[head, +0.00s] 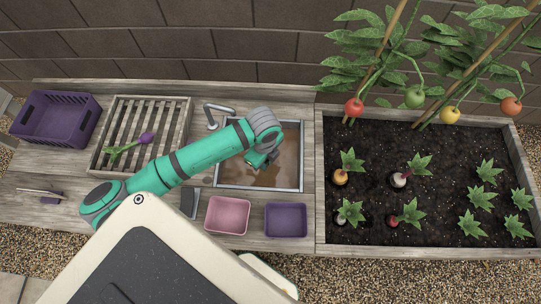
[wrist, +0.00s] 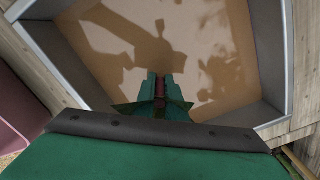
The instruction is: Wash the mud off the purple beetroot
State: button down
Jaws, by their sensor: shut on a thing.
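My gripper (head: 262,163) is over the sink basin (head: 301,168), which holds brown, muddy water. In the wrist view its two green fingers (wrist: 165,90) are close together on a narrow dark red thing (wrist: 160,88). The fingers hide most of that thing, and I cannot tell whether it is a vegetable or how muddy it is. A purple root with green leaves (head: 146,138) lies on the slatted wooden rack (head: 181,123) left of the sink, apart from my gripper. Its purple surface looks clean from here.
A tap (head: 222,108) stands at the sink's back left. A pink bin (head: 227,215) and a purple bin (head: 286,220) stand in front. A purple crate (head: 57,120) is at far left. The planted bed (head: 445,185) is at right.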

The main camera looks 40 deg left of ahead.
jog(key=s+a, duration=0.3)
jog(key=a, duration=0.2)
jog(key=shift+s+a, duration=0.25)
jog(key=shift+a, duration=0.15)
jog(key=shift+d, duration=0.1)
dwell(0.4)
jog(key=shift+w+d, duration=0.45)
jog(key=shift+d, duration=0.25)
jog(key=shift+w+d, duration=0.4)
jog(key=shift+d, duration=0.25)
jog(key=shift+w+d, duration=0.45)
jog(key=shift+d, duration=0.25)
notch_tip(320, 180, up, 17)
dwell(0.3)
dwell(0.4)
